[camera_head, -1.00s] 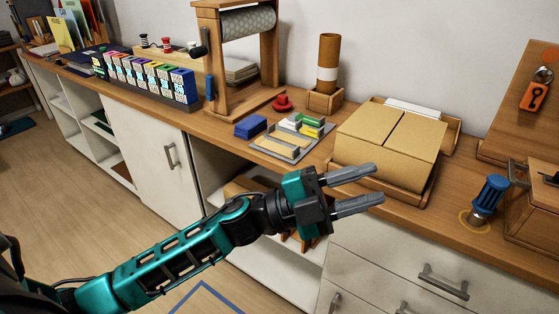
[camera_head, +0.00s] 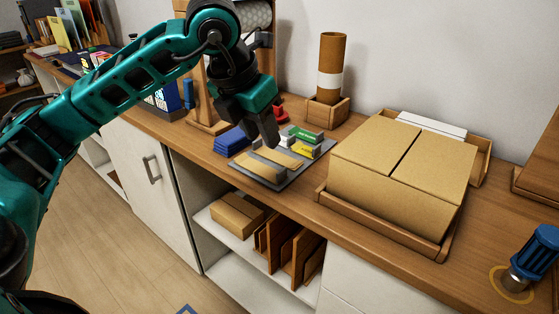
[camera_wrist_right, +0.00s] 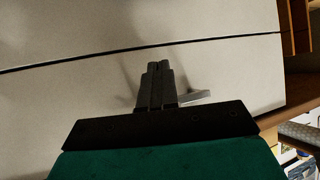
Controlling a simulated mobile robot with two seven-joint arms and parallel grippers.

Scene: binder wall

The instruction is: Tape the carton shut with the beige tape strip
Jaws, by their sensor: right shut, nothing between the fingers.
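The carton (camera_head: 385,190) stands in a low wooden tray on the counter. Its two top flaps lie flat with a dark seam between them, and no tape shows across it. Beige strips (camera_head: 264,167) lie on a grey tray (camera_head: 285,180) left of the carton, beside white, green and yellow pieces. My left gripper (camera_head: 270,142) points down just above the rear left of this tray. Its fingers overlap in the head view, so their opening is hidden. My right gripper (camera_wrist_right: 158,68) is shut and empty in front of a white panel in the right wrist view.
A blue block (camera_head: 232,140) sits left of the grey tray. A brown tube (camera_head: 331,55) stands in a wooden holder behind it. An open shelf below holds a small box (camera_head: 237,214).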

